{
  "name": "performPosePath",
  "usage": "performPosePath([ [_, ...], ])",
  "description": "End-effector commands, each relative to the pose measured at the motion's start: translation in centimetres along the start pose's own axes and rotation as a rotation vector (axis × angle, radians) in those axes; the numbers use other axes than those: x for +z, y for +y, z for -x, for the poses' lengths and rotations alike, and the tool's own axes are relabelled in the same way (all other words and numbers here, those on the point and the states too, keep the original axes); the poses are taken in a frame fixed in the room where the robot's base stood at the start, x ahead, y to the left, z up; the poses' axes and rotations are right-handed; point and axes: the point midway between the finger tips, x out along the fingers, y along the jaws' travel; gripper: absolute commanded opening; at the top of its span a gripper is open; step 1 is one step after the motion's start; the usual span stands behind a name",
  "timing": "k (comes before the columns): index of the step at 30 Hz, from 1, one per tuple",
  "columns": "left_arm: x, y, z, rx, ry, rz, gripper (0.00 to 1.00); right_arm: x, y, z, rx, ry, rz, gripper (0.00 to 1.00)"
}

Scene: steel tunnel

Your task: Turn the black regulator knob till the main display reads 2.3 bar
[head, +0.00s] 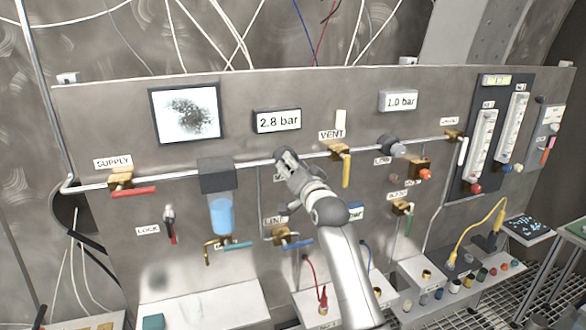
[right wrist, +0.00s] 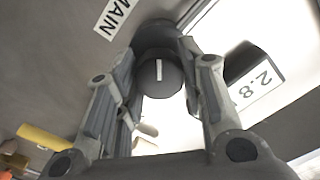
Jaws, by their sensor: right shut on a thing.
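The black regulator knob (right wrist: 160,78) sits between the two fingers of my right gripper in the right wrist view, with a white mark on its face. My right gripper (head: 284,156) is shut on the knob at the panel. In the head view the gripper hides the knob. The main display (head: 278,121) above it reads 2.8 bar; it also shows at the right of the right wrist view (right wrist: 256,82). A MAIN label (right wrist: 116,17) is beside the knob. My left gripper is not in view.
A second display (head: 398,101) reads 1.0 bar. Close around my arm are the yellow-handled VENT valve (head: 346,170), a blue-handled valve (head: 298,244) and a filter bowl with blue liquid (head: 221,214). A yellow cable (head: 480,226) loops at the lower right.

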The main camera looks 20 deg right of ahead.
Motion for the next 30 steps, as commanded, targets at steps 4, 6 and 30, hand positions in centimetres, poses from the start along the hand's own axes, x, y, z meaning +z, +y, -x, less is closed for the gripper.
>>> performPosePath([
  [4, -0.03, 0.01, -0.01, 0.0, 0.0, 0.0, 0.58, -0.01, 0.05, 0.01, 0.001, 0.0, 0.027, 0.12],
  [6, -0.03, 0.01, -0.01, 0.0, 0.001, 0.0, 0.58, -0.03, 0.08, 0.01, 0.001, 0.0, 0.051, 0.12],
  [30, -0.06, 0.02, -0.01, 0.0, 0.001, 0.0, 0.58, 0.02, -0.08, 0.0, 0.0, 0.0, 0.678, 0.12],
])
